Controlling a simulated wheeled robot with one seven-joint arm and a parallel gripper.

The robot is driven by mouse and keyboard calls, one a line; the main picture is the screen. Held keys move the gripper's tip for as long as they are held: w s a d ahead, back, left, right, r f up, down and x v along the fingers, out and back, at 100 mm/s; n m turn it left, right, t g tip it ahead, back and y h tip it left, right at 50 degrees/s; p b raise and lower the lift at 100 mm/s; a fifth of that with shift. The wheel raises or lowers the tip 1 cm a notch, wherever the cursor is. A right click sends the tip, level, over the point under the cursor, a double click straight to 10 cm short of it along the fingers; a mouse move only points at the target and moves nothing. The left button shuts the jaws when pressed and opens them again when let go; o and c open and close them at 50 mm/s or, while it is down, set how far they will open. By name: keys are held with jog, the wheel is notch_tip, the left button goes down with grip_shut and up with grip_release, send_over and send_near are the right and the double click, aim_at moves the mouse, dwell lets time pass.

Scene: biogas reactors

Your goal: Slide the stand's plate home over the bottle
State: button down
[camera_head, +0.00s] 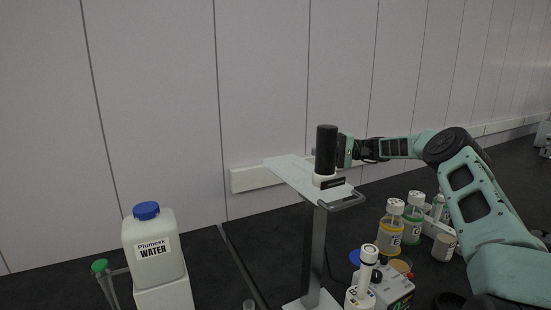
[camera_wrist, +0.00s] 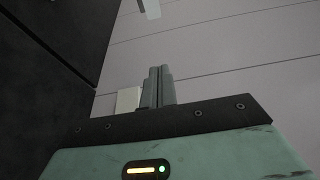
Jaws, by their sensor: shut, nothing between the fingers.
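The stand (camera_head: 314,255) is a grey upright post with a pale flat plate (camera_head: 289,168) on top. A metal loop handle (camera_head: 345,202) sits at the plate's near right end. A black cylinder (camera_head: 326,150) on a white collar stands on the plate. No bottle shows clearly under the plate; which bottle is the task's I cannot tell. My gripper is at plate height, just right of and partly behind the black cylinder, its fingertips mostly hidden in the head view. In the wrist view my gripper (camera_wrist: 160,70) has its fingers together, with nothing between them.
A Plumesk water container (camera_head: 155,250) stands at left. A panelled wall rises behind.

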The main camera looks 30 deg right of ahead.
jog(key=a+p, duration=0.8)
jog(key=a, duration=0.1)
jog(key=shift+s+a, duration=0.3)
jog(key=shift+a, duration=0.05)
